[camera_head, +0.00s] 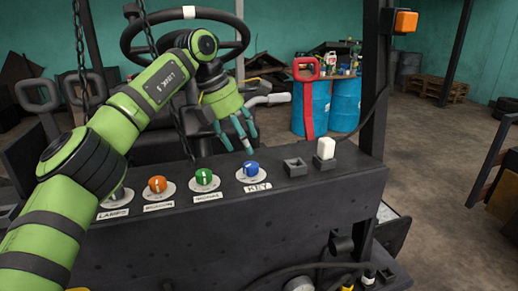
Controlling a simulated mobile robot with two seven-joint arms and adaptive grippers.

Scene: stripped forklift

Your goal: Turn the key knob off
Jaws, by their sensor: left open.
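The key knob (251,168) is blue. It sits on a round white plate on the sloping dark panel, above a label (258,187) that reads KEY. A pale mark shows on the knob's face, but its exact angle is too small to tell. My left gripper (240,148) is open and empty. Its teal fingers point down, just above and slightly left of the key knob in the picture. I cannot tell for sure whether a fingertip touches it; it looks apart. My right gripper is not in view.
Left of the key knob are a green knob (203,177) and an orange knob (157,185). To its right are an empty square socket (295,167) and a white block (325,148) in another socket. The steering wheel (133,50) stands behind my left arm. A post rises at right.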

